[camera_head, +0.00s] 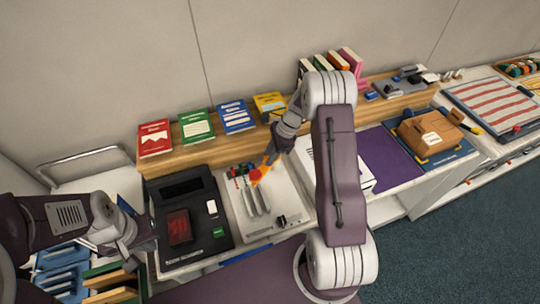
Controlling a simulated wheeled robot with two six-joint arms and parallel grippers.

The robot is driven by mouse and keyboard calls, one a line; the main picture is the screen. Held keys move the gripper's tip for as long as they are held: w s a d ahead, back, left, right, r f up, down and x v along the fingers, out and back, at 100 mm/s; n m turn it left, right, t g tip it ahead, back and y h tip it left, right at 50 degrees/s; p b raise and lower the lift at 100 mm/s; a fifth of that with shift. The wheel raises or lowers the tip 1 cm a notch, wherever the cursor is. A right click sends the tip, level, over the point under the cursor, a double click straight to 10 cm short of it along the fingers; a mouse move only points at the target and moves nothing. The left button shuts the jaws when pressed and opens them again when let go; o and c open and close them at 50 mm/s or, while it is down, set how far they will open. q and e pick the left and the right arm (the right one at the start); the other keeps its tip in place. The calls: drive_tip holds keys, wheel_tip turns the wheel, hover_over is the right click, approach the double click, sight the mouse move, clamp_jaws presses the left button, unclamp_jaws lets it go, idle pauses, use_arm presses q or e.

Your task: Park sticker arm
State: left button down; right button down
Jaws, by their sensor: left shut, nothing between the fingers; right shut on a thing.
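My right gripper (268,157) reaches down over the pale tool tray (277,190) at the middle of the counter. It is shut on a small orange piece, mostly hidden by the fingers; a red round part (256,174) shows just below it. I cannot tell whether they are one thing, or whether the piece touches the tray. My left gripper (146,248) is shut and empty at the lower left, beside the black device (195,240) with a dark red screen. No part can be made out clearly as a sticker arm.
Red, green, blue and yellow books (197,126) line the wooden ledge. A purple mat (388,158) and a brown box (430,133) lie to the right. Blue and wooden bins (62,262) stand at the lower left. My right arm covers part of the counter.

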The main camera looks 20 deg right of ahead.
drive_tip(key=shift+d+r, duration=0.1)
drive_tip(key=shift+r, duration=0.05)
drive_tip(key=shift+s+d+n+g+p, duration=0.15)
drive_tip(key=shift+n+g+p, duration=0.1)
drive_tip(key=shift+n, duration=0.35)
drive_tip(key=shift+s+d+n+g+p, duration=0.15)
drive_tip(key=shift+n+p, duration=0.1)
drive_tip(key=shift+n, duration=0.35)
drive_tip(key=shift+s+d+n+g+h, duration=0.15)
drive_tip(key=shift+d+n+g, duration=0.35)
drive_tip(key=shift+n, duration=0.9)
drive_tip(key=shift+s+d+n+g+h, duration=0.15)
drive_tip(key=shift+d+n+g, duration=0.4)
drive_tip(key=shift+n, duration=0.85)
drive_tip(key=shift+s+d+n+g+h, duration=0.15)
drive_tip(key=shift+d+n+g, duration=0.35)
drive_tip(key=shift+n, duration=0.9)
drive_tip(key=c, duration=1.2)
unclamp_jaws()
